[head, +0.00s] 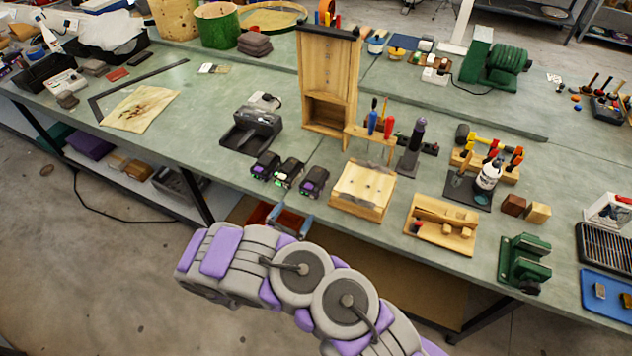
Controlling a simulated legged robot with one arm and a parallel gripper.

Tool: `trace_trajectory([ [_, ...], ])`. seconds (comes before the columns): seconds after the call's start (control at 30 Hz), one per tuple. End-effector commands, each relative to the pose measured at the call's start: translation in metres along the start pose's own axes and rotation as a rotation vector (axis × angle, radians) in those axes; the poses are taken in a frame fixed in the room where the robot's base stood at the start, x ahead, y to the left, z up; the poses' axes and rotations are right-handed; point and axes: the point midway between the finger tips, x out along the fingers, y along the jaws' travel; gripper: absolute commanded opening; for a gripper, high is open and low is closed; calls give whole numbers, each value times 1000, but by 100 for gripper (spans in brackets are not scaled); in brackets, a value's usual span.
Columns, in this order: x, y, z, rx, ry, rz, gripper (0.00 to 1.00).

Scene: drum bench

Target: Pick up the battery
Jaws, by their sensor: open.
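Three small dark battery-like packs with purple parts stand in a row near the front edge of the green bench: a left pack (265,166), a middle pack (288,173) with a small green light, and a right pack (314,182). I cannot tell which one the task names. A black charger-like device (251,131) sits just behind them. My grey and purple arm crosses the lower middle of the view, in front of the bench and apart from the packs. No jaws can be made out, and nothing is seen held.
A wooden box (362,190) stands right of the packs, with a tall wooden cabinet (328,75) behind. A wooden tool rack (370,143), a wooden tray (441,224) and a green vise (525,262) are further right.

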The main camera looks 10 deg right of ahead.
Motion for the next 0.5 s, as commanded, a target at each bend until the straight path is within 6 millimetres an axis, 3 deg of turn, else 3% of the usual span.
trace_trajectory([
  [0.17, 3, 8, -8, -12, 3, 20, 100],
  [0.5, 77, -2, -7, 1, 10, 13, 100],
])
